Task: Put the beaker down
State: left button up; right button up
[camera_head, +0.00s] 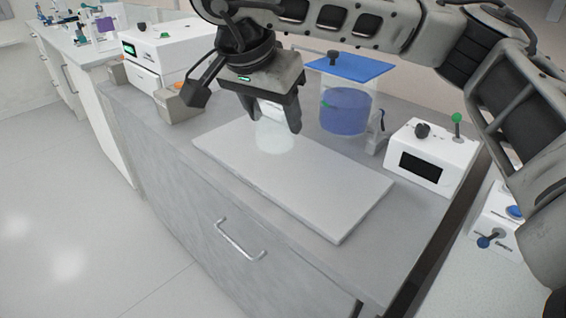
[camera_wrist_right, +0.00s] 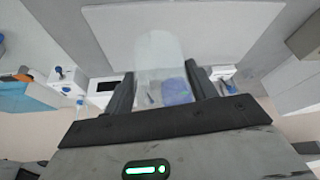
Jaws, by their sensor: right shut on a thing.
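A clear, whitish beaker (camera_head: 275,134) is between the fingers of my right gripper (camera_head: 274,119), over the left back part of a pale flat board (camera_head: 310,185) on the grey bench. The gripper is shut on it, pointing down. In the right wrist view the beaker (camera_wrist_right: 160,55) stands out between the two dark fingers (camera_wrist_right: 163,92), its far end over the board (camera_wrist_right: 215,30). I cannot tell whether its base touches the board. My left gripper is not in view.
A clear tank with blue liquid (camera_head: 345,108) and a blue lid stands behind the board. A white device (camera_head: 430,158) with a dark screen is at right. A white box machine (camera_head: 160,50) and grey block (camera_head: 180,103) are at left. The board's front is clear.

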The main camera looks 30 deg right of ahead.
jog(key=w+d+f, duration=0.2)
jog(key=w+f, duration=0.1)
jog(key=w+d+f+p, duration=0.1)
jog(key=w+d+f, duration=0.2)
jog(key=w, duration=0.1)
jog(key=w+d+f+p, duration=0.1)
jog(key=w+d+f, duration=0.1)
jog(key=w+f, duration=0.1)
jog(key=shift+w+d+f, duration=0.3)
jog(key=shift+w, duration=0.35)
notch_tip(320, 180, down, 2)
jog(key=shift+f+p, duration=0.25)
jog(key=shift+p, duration=0.05)
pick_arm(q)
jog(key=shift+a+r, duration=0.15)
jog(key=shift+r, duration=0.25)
pick_arm(e)
jog(key=shift+f, duration=0.3)
jog(key=o, duration=1)
jog(key=shift+f, duration=0.15)
